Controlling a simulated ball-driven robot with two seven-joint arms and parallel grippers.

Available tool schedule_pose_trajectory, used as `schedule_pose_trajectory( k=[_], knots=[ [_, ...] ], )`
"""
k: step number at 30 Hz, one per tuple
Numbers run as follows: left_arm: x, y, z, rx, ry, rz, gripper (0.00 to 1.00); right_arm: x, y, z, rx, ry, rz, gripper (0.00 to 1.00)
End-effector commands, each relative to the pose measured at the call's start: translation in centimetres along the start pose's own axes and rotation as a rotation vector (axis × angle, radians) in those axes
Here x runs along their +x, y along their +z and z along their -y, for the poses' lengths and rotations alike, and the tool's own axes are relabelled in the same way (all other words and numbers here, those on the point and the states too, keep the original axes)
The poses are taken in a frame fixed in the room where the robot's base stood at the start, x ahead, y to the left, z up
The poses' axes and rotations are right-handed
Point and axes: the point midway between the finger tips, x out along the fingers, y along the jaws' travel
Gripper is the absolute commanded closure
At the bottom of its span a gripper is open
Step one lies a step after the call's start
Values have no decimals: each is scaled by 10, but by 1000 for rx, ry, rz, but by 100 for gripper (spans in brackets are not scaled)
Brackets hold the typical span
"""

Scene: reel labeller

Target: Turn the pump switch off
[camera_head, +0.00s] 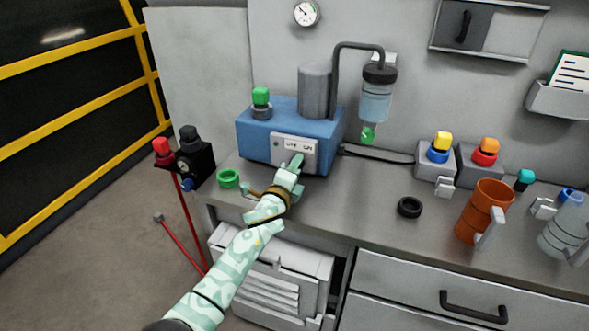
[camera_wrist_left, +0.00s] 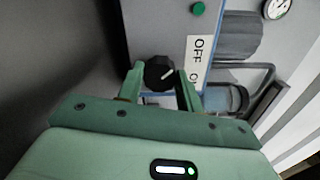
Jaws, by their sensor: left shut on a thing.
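The pump (camera_head: 262,128) is a blue box with a grey cylinder on top, standing on the bench. Its pale front panel (camera_head: 285,148) carries OFF and ON lettering and a small green lamp. The pump switch (camera_wrist_left: 157,72) is a round black knob with a white mark, seen in the left wrist view beside the OFF/ON label (camera_wrist_left: 199,60). The mark points towards the label; which word it meets I cannot tell. My left gripper (camera_head: 298,162) is at the panel, its fingers shut on the knob from either side, hiding it in the head view. My right gripper is out of view.
A green ring (camera_head: 228,178) and a black ring (camera_head: 409,207) lie on the bench. An orange mug (camera_head: 484,212) and a clear jug (camera_head: 568,228) stand at the right. A filter bowl (camera_head: 376,100) hangs beside the pump. The bench's middle is largely clear.

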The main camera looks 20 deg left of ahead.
Motion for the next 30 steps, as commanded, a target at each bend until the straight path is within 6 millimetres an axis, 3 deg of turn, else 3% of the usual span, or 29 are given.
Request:
schedule_pose_trajectory(
  k=[21,22,24,30],
  knots=[
    [-1,-1,-3,-72,5,-1,87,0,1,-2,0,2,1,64],
    [-1,-1,-3,-72,5,-1,56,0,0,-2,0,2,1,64],
    [-1,-1,-2,-71,5,-1,43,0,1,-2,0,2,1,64],
    [0,0,-1,-70,2,-1,43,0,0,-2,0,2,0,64]
  ],
)
